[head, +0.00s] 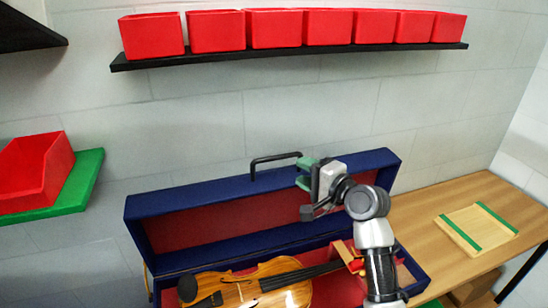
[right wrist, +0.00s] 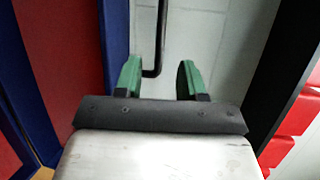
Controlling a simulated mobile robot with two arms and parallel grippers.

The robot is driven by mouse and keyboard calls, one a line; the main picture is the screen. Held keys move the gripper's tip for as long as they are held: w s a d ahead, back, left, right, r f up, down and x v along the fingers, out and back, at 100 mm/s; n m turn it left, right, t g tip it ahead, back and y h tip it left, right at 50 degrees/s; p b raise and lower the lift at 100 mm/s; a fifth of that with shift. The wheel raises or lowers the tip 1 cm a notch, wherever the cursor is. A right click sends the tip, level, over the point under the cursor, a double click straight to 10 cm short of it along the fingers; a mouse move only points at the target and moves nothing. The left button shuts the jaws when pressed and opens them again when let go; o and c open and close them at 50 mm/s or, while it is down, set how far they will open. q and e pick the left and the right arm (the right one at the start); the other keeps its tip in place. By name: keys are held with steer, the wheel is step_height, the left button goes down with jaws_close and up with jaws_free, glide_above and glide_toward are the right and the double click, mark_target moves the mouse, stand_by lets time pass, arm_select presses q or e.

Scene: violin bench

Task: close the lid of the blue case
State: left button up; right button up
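The blue case (head: 128,213) stands on the bench with its lid (head: 368,160) raised, showing a red lining. A black handle (head: 276,158) stands out from the lid's upper edge. A violin (head: 245,290) lies inside the case. My right gripper (head: 304,173) is at the lid's upper edge, by the right end of the handle. Its green fingers are apart with nothing gripped. In the right wrist view, the handle (right wrist: 159,40) shows ahead of the gap between the fingers (right wrist: 160,80), nearer the left finger. The lid's blue edge (right wrist: 98,55) is at left. My left gripper is out of view.
A black wall shelf (head: 300,54) with several red bins (head: 273,29) runs above the case. A wooden table (head: 420,210) at right holds a slatted piece with green strips (head: 475,228). A red bin (head: 38,168) sits on a green shelf (head: 85,180) at left.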

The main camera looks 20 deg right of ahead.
mark_target(279, 159)
steer(key=p+x, duration=0.2)
steer(key=x, duration=0.8)
steer(key=shift+w, duration=0.2)
jaws_close()
